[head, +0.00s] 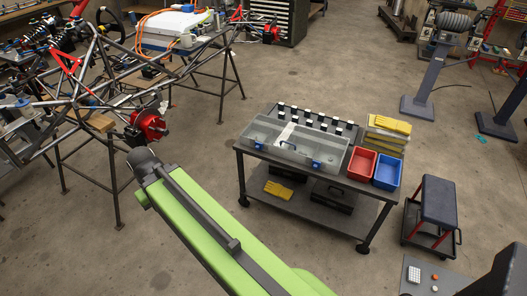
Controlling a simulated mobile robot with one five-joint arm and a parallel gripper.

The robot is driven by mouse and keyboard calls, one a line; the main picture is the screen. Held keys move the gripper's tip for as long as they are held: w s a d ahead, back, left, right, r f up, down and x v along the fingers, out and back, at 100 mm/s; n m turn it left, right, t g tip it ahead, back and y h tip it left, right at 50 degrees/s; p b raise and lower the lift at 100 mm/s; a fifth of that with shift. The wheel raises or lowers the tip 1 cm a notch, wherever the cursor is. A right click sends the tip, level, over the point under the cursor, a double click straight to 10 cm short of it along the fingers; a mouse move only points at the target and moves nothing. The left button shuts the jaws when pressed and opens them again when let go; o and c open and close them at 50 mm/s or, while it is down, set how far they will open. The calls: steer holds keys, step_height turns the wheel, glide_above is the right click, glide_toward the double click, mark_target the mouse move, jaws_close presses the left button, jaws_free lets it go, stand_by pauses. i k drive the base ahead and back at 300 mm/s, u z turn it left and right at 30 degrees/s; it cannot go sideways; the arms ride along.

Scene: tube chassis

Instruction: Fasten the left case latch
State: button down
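A wide case with a clear lid (296,138) lies on top of a grey cart in the head view. It has two blue latches on its front side. The left case latch (251,144) is near the case's front left corner, and the right latch (316,163) is further along the same side. Both are too small to tell whether they are fastened. My green arm reaches up from the bottom, left of the cart, ending in a dark joint. My gripper is not visible, so its state and its place relative to the latch do not show.
The cart (318,208) also bears a red bin (361,165), a blue bin (387,172) and yellow packs (388,127). A tube chassis (95,85) stands on trestles at the left. A stool (436,205) is right of the cart. Floor is clear in front of the cart.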

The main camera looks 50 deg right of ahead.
mark_target(259, 146)
steer(key=z, duration=0.05)
steer(key=i, duration=0.95)
steer(key=u, duration=0.05)
